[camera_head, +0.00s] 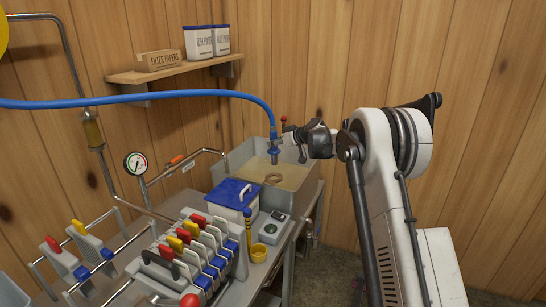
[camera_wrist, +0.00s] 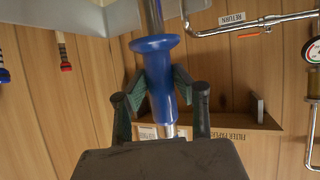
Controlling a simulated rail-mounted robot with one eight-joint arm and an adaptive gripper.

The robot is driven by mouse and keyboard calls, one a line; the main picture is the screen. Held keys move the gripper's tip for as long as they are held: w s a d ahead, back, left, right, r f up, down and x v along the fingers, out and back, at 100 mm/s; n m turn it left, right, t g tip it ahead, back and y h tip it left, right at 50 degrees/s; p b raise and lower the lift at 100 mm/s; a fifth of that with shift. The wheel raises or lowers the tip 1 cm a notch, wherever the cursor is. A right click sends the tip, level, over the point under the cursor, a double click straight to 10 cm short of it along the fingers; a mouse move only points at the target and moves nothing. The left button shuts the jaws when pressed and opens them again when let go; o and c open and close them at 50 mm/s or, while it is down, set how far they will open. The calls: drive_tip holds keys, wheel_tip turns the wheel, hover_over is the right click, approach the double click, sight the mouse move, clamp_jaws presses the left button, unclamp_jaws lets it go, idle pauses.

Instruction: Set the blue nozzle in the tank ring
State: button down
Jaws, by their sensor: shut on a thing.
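The blue nozzle (camera_head: 274,152) hangs on the end of the blue hose (camera_head: 180,95), above the grey tank (camera_head: 238,158). In the wrist view the nozzle (camera_wrist: 157,80) shows as a blue flanged body with a metal tip. My gripper (camera_head: 287,139) comes in from the right and is shut on it; its dark fingers (camera_wrist: 162,82) press on both sides of the body in the wrist view. The tan ring (camera_head: 273,178) is in the amber liquid of the tank, below the nozzle, with a clear gap between them. The nozzle looks about upright in the head view.
A blue-lidded box (camera_head: 233,195) and a small grey device (camera_head: 271,228) stand before the tank. A filter press (camera_head: 195,250) with coloured handles is at the lower left. A return pipe (camera_head: 195,157) reaches toward the tank's left side. A shelf (camera_head: 175,73) hangs behind.

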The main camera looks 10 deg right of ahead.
sight(275, 162)
drive_tip(key=shift+w+d, duration=0.1)
drive_tip(key=shift+w, duration=0.05)
drive_tip(key=shift+f+b, duration=0.75)
drive_tip(key=shift+f, duration=1.6)
drive_tip(key=shift+f+b, duration=0.1)
drive_tip(key=shift+b, duration=0.2)
drive_tip(key=shift+f+b, duration=1.6)
drive_tip(key=shift+f, duration=0.8)
drive_tip(key=shift+f, duration=0.1)
drive_tip(key=shift+f+b, duration=1.25)
drive_tip(key=shift+f, duration=0.25)
